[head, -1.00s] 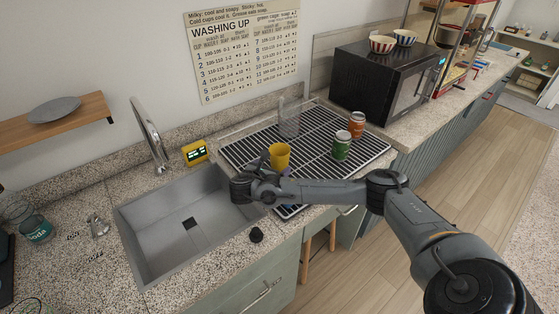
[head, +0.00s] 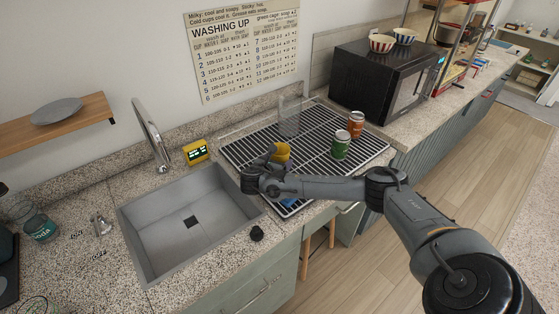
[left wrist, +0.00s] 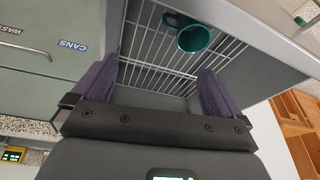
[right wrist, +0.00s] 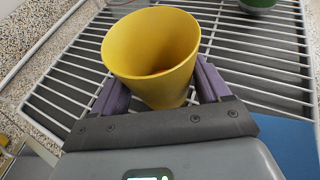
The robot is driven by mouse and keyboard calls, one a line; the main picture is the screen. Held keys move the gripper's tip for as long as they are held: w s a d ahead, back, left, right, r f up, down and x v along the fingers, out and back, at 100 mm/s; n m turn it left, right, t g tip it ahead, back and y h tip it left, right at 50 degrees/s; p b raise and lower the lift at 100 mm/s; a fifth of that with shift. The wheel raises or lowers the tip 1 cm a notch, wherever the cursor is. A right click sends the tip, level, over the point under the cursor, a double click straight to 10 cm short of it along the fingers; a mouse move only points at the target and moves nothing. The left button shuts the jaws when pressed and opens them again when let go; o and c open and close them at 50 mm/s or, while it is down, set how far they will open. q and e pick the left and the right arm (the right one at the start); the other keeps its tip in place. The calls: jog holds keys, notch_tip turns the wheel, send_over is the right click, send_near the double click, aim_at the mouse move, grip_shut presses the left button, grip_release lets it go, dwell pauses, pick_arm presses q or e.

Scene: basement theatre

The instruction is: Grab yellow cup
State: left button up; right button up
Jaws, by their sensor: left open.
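The yellow cup (head: 282,152) is on the left part of the dark drying rack, partly hidden by my right gripper (head: 268,163). In the right wrist view the yellow cup (right wrist: 155,50) is between the two purple fingers of my right gripper (right wrist: 165,88), mouth towards the camera. The fingers sit close against both its sides and look shut on it. I cannot tell whether its base touches the rack. My left gripper (left wrist: 157,80) is open and empty in its wrist view, and out of the head view.
A green can (head: 341,146) and an orange can (head: 355,125) stand on the rack (head: 235,150), right of the cup. A clear glass (head: 289,115) stands behind. The sink (head: 185,235) is left, the microwave (head: 385,80) right. A teal mug (left wrist: 194,38) shows beyond my left gripper.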

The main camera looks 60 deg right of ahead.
jog(key=c, duration=0.3)
jog(key=shift+r, duration=0.1)
